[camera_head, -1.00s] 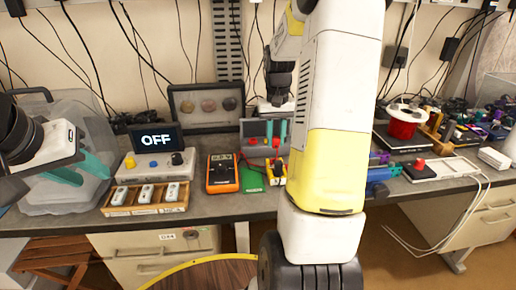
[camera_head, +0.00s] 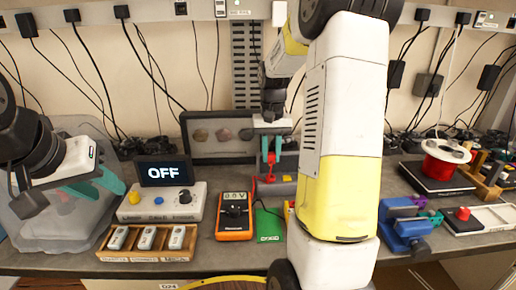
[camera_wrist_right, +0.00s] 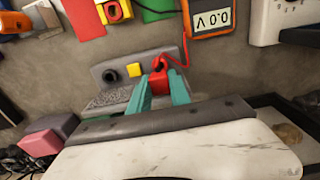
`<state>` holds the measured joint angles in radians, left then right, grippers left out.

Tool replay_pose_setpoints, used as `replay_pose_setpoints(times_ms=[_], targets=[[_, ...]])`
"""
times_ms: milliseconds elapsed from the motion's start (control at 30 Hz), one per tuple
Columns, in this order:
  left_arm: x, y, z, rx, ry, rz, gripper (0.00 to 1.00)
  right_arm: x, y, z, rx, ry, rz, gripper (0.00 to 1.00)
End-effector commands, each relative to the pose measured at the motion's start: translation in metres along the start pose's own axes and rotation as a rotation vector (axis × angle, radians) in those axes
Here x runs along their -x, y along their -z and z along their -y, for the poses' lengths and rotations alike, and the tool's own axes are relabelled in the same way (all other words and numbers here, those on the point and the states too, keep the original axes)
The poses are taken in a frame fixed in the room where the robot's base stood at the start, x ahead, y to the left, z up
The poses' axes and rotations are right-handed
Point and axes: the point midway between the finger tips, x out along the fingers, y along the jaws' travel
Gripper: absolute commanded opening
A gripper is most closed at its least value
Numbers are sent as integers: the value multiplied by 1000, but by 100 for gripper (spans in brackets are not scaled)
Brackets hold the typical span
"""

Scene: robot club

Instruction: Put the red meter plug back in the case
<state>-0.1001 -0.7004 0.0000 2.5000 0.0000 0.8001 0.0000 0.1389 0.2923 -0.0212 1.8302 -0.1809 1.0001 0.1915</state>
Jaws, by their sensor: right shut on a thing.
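The red meter plug (camera_wrist_right: 160,82) is between the teal fingers of my right gripper (camera_wrist_right: 160,92), which is shut on it. In the head view the right gripper (camera_head: 269,158) points down with the red plug (camera_head: 272,178) below its tips. The small grey case (camera_wrist_right: 112,77) lies right at the plug; a black plug (camera_wrist_right: 110,75) and a yellow block (camera_wrist_right: 134,69) show on it. The case (camera_head: 284,187) is partly hidden by my right arm in the head view. I cannot tell whether the plug is seated. My left gripper (camera_head: 94,187) is open and empty at the left.
The orange multimeter (camera_head: 235,217) stands left of the case, joined to the plug by a red lead. A green card (camera_head: 268,224) lies in front. A control box with an OFF screen (camera_head: 163,171) and a wooden tray (camera_head: 150,254) are further left. A framed display (camera_head: 217,157) stands behind.

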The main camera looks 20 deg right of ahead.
Motion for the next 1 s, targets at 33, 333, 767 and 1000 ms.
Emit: replay_pose_setpoints(times_ms=[33,333,767,1000], targets=[[0,0,0,0,0,0,36,-5,-1,0,0,0,2,0],[0,0,0,0,0,0,36,-27,0,0,1,0,2,0],[0,0,0,0,0,0,36,-37,0,0,0,0,1,0],[0,0,0,0,0,0,36,-37,-1,0,1,0,1,0]])
